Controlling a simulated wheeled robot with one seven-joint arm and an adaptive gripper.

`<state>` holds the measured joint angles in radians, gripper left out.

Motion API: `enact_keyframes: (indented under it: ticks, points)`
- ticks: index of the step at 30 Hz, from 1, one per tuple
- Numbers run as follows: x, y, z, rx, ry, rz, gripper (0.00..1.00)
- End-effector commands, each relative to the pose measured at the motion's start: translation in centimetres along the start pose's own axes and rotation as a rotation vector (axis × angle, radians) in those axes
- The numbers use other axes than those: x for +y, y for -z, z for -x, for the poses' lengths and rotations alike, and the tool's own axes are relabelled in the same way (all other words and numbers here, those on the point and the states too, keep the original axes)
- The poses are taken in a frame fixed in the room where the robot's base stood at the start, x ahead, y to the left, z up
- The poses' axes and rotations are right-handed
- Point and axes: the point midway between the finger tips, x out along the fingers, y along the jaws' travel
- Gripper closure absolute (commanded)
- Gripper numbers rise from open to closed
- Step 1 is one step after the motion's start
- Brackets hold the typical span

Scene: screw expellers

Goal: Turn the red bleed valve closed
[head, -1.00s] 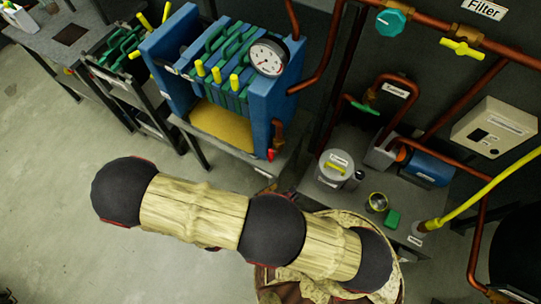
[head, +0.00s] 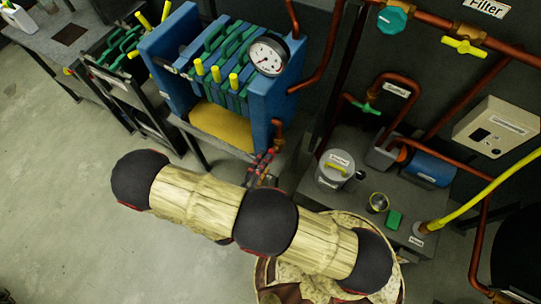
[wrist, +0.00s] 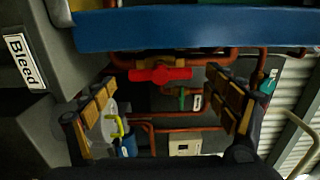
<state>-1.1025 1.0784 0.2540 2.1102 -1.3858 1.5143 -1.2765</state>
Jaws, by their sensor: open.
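The red bleed valve (wrist: 160,75) has a red handle lying across the picture on a copper pipe, in the upper middle of the wrist view. My gripper (wrist: 161,86) is open, with one finger on each side of the valve in that view. The fingers look apart from the handle, and nothing is between them in contact. In the head view my gripper (head: 262,166) is below the right end of the blue filter press (head: 272,105), near the copper outlet pipe (head: 278,134). The valve cannot be made out clearly there behind the gripper.
A "Bleed" label (wrist: 25,62) is at the left of the wrist view. A blue beam (wrist: 190,27) runs above the valve. Copper pipes (wrist: 190,113) lie beyond it. In the head view, a grey lidded pot (head: 335,170) stands on the bench right of my gripper.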

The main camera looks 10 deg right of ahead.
Motion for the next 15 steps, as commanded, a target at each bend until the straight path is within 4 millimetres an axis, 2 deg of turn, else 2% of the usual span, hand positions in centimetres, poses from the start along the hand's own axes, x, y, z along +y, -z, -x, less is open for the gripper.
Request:
enact_keyframes:
  ticks: [6,15]
  points:
    - [0.1,0.1,-2.7,0.004,-0.001,0.000,0.14]
    - [0.0,0.1,-3.9,0.001,0.000,-0.001,0.14]
